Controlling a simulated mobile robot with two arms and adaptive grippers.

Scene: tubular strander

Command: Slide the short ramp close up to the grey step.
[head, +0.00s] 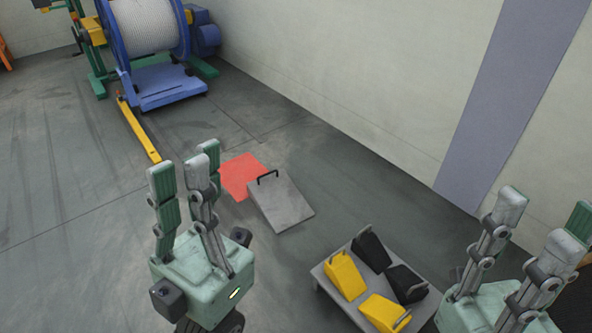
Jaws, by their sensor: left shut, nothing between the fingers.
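The short ramp (283,208) is a grey sloped plate with a black handle (268,176) at its far edge. It lies on the floor in the middle of the head view, beside a red floor patch (238,175). I cannot pick out the grey step for certain; a low grey stand (328,282) holding chocks is to the right of the ramp. My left gripper (183,160) points up at the lower left, shut and empty, to the left of the ramp in the picture. My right gripper (542,215) is at the lower right, its fingers apart and empty.
Yellow chocks (345,275) and black chocks (371,249) sit on the stand. A blue-framed cable reel (148,25) stands at the back left, with a yellow bar (138,130) on the floor before it. A pale wall (350,70) closes the right side.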

